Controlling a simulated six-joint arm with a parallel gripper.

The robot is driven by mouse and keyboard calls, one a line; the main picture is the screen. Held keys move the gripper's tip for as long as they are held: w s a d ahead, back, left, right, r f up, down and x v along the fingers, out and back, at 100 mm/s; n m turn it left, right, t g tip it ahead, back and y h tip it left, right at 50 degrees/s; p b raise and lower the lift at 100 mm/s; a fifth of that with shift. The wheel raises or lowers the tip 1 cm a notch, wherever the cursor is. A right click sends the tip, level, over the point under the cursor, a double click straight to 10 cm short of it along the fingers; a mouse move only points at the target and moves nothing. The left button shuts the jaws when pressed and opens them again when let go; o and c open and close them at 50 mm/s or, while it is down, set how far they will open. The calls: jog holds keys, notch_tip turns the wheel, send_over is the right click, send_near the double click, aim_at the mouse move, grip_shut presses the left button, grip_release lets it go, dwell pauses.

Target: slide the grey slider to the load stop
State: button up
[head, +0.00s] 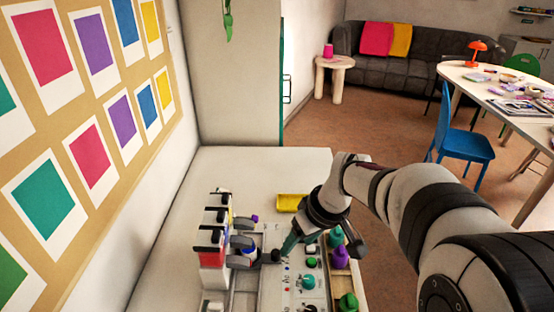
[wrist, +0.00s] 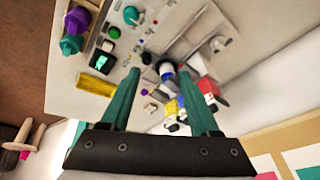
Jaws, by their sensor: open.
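My gripper (head: 289,244) is over the near end of the white bench in the head view, its teal fingers pointing down at the control panel (head: 280,292). In the wrist view my gripper (wrist: 160,71) has its two teal fingers spread apart, with nothing held between them. A dark round knob and a blue and white piece (wrist: 166,70) show near the fingertips there; whether the fingers touch anything is unclear. I cannot pick out the grey slider or the load stop with certainty; small size and my fingers make this part of the panel hard to read.
Purple (head: 340,257) and green (head: 348,301) knobbed pieces stand along the panel's right side. A yellow tray (head: 292,203) lies behind. Dispensers with black tops (head: 212,240) stand at the left. The bench's far part (head: 260,165) is clear.

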aim_at(277, 252)
jog(key=w+a+f+n, duration=0.1)
jog(key=w+f, duration=0.2)
jog(key=f, duration=0.2)
jog(key=w+a+f, duration=0.2)
jog(key=w+f, duration=0.1)
jog(key=f, duration=0.3)
jog(key=w+a+f+n, duration=0.1)
jog(key=w+f, duration=0.3)
jog(key=f, duration=0.2)
jog(key=shift+a+n+t, duration=0.3)
jog(key=shift+a, duration=0.1)
grip_shut()
dwell(0.3)
